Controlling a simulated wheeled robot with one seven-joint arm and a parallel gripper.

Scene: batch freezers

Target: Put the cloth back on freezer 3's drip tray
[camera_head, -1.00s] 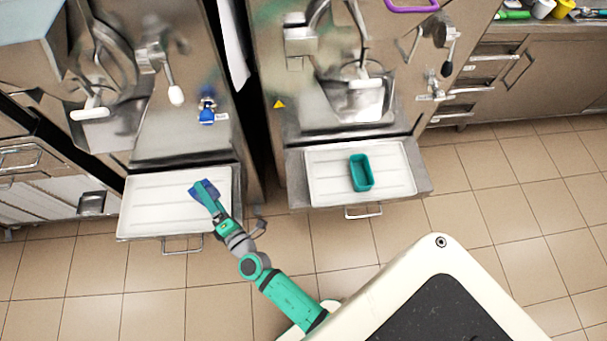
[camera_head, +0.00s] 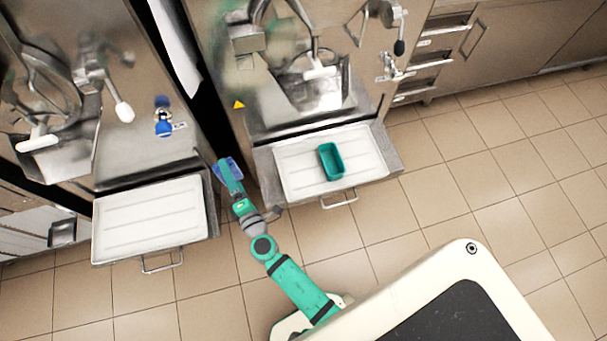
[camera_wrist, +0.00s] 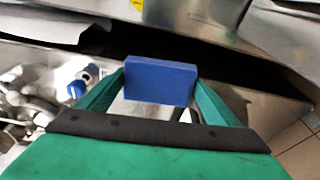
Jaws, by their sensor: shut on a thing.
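My gripper (camera_head: 232,184) is shut on the blue cloth (camera_head: 227,167), at the gap between the two freezers. In the wrist view the cloth (camera_wrist: 160,80) is a folded, block-like piece held between my two green fingers. The left freezer's drip tray (camera_head: 150,220) is white and bare, to the left of my gripper. The right freezer's drip tray (camera_head: 292,172) is white and holds a teal container (camera_head: 331,161). My gripper is left of this tray, apart from it. I cannot read any freezer number.
The left freezer (camera_head: 150,140) and right freezer (camera_head: 265,120) stand apart with a dark gap and a white hanging towel (camera_head: 175,45) between them. A blue-capped valve (camera_head: 163,124) projects from the left freezer's front. Tiled floor (camera_head: 440,210) is clear at the right.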

